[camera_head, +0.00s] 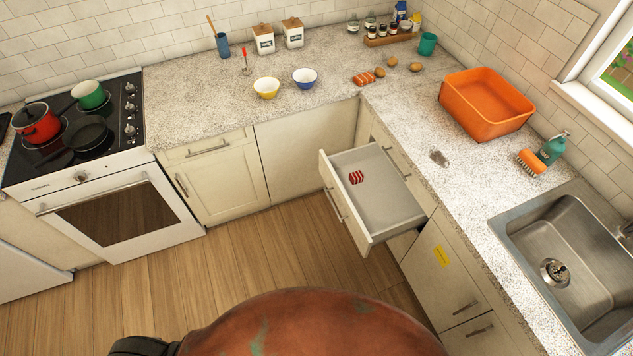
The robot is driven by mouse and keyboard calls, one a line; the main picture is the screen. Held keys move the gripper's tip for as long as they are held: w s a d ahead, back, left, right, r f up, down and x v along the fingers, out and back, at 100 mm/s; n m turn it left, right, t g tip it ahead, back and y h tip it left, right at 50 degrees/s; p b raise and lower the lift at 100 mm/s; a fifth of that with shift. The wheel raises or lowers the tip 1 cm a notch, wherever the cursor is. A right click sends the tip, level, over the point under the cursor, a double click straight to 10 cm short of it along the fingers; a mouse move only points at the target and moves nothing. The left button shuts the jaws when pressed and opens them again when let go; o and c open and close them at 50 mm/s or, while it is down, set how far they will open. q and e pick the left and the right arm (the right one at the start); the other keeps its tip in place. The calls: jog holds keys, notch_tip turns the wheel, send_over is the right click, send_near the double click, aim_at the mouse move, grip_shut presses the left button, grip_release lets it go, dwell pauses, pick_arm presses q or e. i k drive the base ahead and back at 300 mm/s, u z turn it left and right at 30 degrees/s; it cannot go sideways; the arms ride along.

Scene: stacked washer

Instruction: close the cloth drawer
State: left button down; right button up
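The cloth drawer (398,208) is pulled well out from the cabinets under the right-hand counter. It has a cream front (343,205) with a long handle on its outer face, and a grey inside. The rest of the drawer is empty. Neither of my grippers can be made out in the head view, and nothing touches the drawer.
The wooden floor (270,255) in front of the drawer is clear. Closed cabinets (445,265) stand beside it. The stove (90,165) stands at left.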

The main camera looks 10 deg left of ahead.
aim_at(377, 210)
jog(key=u, duration=0.45)
jog(key=i, duration=1.05)
jog(key=z, duration=0.65)
